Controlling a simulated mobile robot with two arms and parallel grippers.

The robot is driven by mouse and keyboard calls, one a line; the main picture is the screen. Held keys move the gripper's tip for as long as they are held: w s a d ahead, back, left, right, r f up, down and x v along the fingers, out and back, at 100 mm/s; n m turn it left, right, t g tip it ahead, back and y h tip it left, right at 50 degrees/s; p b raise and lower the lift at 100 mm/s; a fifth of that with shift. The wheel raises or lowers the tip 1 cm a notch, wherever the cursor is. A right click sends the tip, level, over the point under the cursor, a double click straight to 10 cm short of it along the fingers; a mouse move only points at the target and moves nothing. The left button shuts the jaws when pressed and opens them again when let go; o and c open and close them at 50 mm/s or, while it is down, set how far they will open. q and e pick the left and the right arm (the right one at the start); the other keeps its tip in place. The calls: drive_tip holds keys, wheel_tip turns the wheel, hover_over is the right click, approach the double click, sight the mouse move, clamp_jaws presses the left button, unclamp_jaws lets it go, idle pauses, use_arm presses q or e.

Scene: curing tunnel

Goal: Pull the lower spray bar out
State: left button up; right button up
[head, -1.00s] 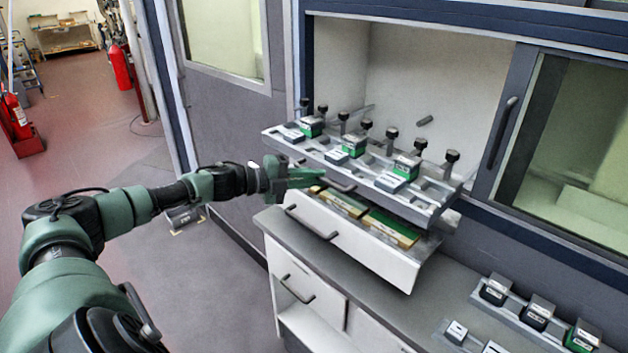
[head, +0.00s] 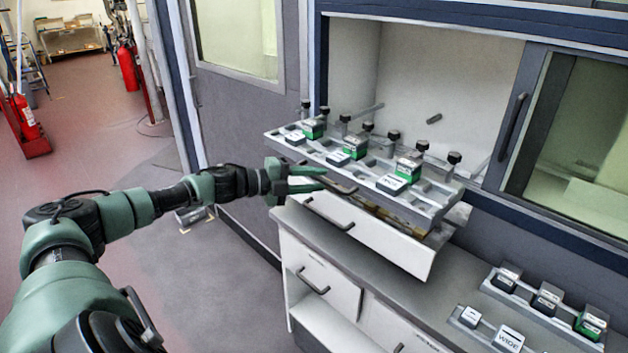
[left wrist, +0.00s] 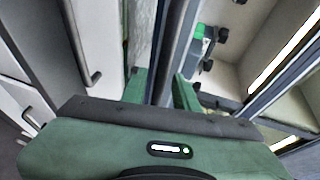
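Two stacked pull-outs stick out of the tunnel opening. The upper is a long grey bar (head: 425,211) with black knobs and several white and green blocks, and a dark handle (head: 338,187) at its front. The lower has a white front (head: 385,243) with its own handle (head: 326,214); its top is mostly hidden under the grey bar. I cannot tell which is the named spray bar. My left gripper (head: 318,178) is at the left end of the grey bar's handle, fingers apart. In the left wrist view both fingers (left wrist: 160,90) stand apart with a grey edge between them.
The grey counter (head: 345,250) below carries racks of small blocks (head: 500,335) at the right. A white drawer (head: 322,278) is under it. A dark-framed sliding window (head: 560,150) closes the right side of the opening.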

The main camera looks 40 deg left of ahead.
idle(0.3)
use_arm(q)
drive_tip(key=shift+v, duration=2.55)
drive_tip(key=p+v, duration=0.1)
drive_tip(key=v, duration=0.1)
drive_tip(key=shift+s+a, duration=0.15)
drive_tip(key=shift+s, duration=0.1)
